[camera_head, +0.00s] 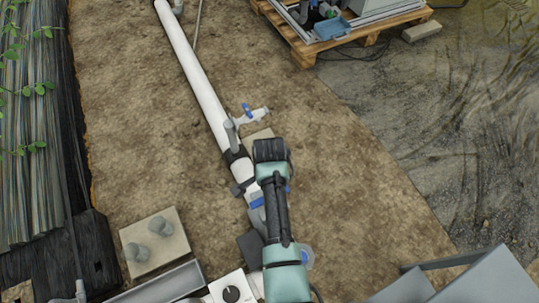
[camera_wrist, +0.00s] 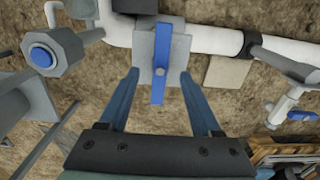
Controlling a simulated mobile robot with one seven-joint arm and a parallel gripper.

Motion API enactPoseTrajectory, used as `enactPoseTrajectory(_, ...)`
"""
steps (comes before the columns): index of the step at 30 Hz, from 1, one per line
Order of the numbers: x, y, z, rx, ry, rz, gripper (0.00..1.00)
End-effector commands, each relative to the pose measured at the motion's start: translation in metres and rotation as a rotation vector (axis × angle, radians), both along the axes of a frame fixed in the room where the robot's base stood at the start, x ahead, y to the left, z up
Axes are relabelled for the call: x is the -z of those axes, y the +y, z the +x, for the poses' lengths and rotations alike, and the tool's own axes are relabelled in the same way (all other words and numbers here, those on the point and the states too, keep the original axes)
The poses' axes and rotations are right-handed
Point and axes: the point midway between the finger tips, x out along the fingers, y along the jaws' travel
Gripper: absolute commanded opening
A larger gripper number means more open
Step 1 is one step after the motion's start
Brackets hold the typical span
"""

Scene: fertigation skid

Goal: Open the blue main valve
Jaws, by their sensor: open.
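The blue main valve handle (camera_wrist: 159,62) shows in the wrist view as a flat blue lever on a grey valve body (camera_wrist: 145,45) fitted in the white pipe. The lever lies across the pipe's run and points toward my gripper. My gripper (camera_wrist: 158,75) is open, with one blue finger on each side of the lever's lower end. I see a gap on both sides and cannot tell the depth between fingers and lever. In the head view my arm covers most of the valve; a small blue part (camera_head: 257,202) shows beside it.
A white pipe (camera_head: 195,70) runs up to the left over bare soil. A branch with a smaller blue-handled tap (camera_head: 248,111) stands off it; the tap also shows in the wrist view (camera_wrist: 300,115). A grey fitting with a blue centre (camera_wrist: 42,55) is at left. A pallet (camera_head: 303,50) stands at the top.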

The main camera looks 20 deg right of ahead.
Motion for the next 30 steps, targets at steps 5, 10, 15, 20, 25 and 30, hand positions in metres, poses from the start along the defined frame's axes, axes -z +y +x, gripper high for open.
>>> enactPoseTrajectory(5,0.01,0.0,0.0,0.0,0.0,0.0,0.65)
enactPoseTrajectory(10,0.024,0.0,0.0,0.0,0.001,0.0,0.65)
enactPoseTrajectory(15,0.038,0.0,0.0,0.0,0.0,0.0,0.65)
enactPoseTrajectory(20,0.045,0.0,0.0,0.001,0.0,0.0,0.65)
enactPoseTrajectory(25,0.045,0.0,0.0,0.001,0.0,0.0,0.65)
enactPoseTrajectory(30,0.046,0.0,-0.001,0.001,0.001,0.0,0.44)
